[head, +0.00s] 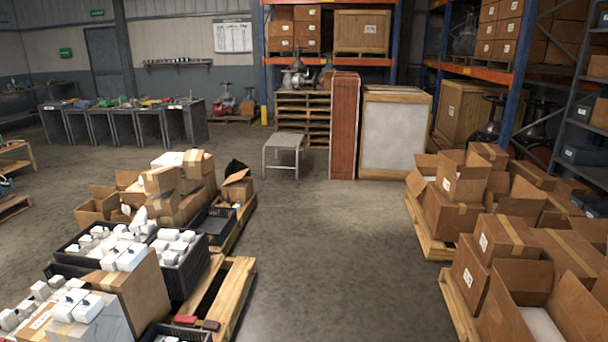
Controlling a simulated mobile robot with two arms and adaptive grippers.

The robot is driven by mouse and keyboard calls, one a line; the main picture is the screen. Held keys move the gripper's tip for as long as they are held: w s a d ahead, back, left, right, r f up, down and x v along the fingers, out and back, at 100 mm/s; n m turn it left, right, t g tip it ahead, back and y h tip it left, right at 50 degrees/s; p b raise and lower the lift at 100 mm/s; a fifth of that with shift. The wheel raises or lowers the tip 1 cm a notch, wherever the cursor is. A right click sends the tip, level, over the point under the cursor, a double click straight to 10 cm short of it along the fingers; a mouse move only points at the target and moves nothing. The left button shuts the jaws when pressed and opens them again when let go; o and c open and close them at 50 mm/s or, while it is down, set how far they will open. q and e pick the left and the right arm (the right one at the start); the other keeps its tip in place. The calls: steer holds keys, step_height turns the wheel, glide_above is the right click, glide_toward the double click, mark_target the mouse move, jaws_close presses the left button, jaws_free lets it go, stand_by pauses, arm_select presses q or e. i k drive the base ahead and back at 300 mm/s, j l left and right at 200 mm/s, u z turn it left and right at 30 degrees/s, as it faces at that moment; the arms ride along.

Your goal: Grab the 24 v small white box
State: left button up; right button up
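Several small white boxes (124,257) lie in and on black crates (190,271) on the pallet at the left. More white boxes (72,304) sit on top of a cardboard box (146,292) in the lower left corner, some with dark marks on top. The lettering is too small to read, so I cannot tell which one is the 24 V box. Neither of my grippers is in view.
Pallets with open and closed cartons (452,217) stand at the right. A wooden pallet edge (233,296) sticks out at the left. The concrete floor (330,250) between them is clear. A small grey table (283,145) and shelving stand at the back.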

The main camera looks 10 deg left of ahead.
mark_target(188, 237)
steer(key=i, duration=2.45)
steer(key=i+l+u, duration=0.1)
steer(key=i+u, duration=0.3)
steer(key=i+l+u, duration=0.2)
steer(key=i+u, duration=0.2)
steer(key=i+l+u, duration=0.85)
